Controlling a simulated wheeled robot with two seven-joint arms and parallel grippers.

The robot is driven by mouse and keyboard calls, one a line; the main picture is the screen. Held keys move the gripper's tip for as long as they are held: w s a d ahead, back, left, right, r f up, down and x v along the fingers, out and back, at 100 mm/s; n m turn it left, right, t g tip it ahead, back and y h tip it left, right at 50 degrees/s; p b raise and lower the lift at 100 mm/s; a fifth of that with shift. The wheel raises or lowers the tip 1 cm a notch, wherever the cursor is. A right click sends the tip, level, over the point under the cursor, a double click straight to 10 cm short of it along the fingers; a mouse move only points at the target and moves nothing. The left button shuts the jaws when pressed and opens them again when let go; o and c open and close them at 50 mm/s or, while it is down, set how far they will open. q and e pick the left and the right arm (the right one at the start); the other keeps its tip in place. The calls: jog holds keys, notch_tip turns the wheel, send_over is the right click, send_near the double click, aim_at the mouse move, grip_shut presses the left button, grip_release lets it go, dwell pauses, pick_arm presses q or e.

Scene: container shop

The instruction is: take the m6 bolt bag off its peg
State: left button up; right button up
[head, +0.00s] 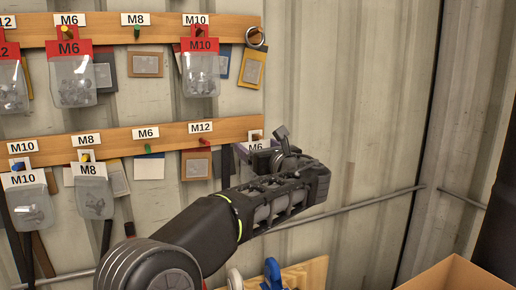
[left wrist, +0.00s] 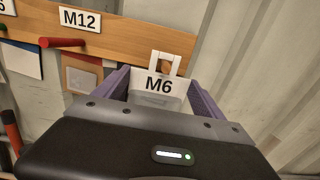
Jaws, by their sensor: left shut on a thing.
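An M6 bag with a white header (left wrist: 158,84) and a clear pouch sits between the purple fingers of my left gripper (left wrist: 160,97) in the left wrist view. The fingers are shut on the bag's sides. Its white hanger loop stands up in front of the wooden rail's right end; whether a peg passes through the loop cannot be told. In the head view my left gripper (head: 262,154) is at the lower rail's right end, and its body hides most of this bag. Another M6 bag (head: 72,78), red-headed, hangs on the upper rail. My right gripper is not in view.
The lower rail (head: 108,143) holds M10 (head: 30,200) and M8 (head: 93,190) bags at left. A red peg (left wrist: 62,42) is left of the held bag. An M10 bag (head: 200,70) hangs above. A cardboard box (head: 455,275) stands lower right. Bare corrugated wall lies right.

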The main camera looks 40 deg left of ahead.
pick_arm(q)
jog(key=c, duration=0.7)
jog(key=shift+r+p, duration=0.35)
jog(key=shift+p, duration=0.05)
jog(key=shift+c, duration=0.5)
jog(key=shift+d, duration=0.15)
jog(key=shift+b+v, duration=0.35)
jog(key=shift+v, duration=1.8)
jog(key=shift+r, duration=0.2)
jog(key=shift+b+v, duration=0.3)
jog(key=shift+v, duration=2.2)
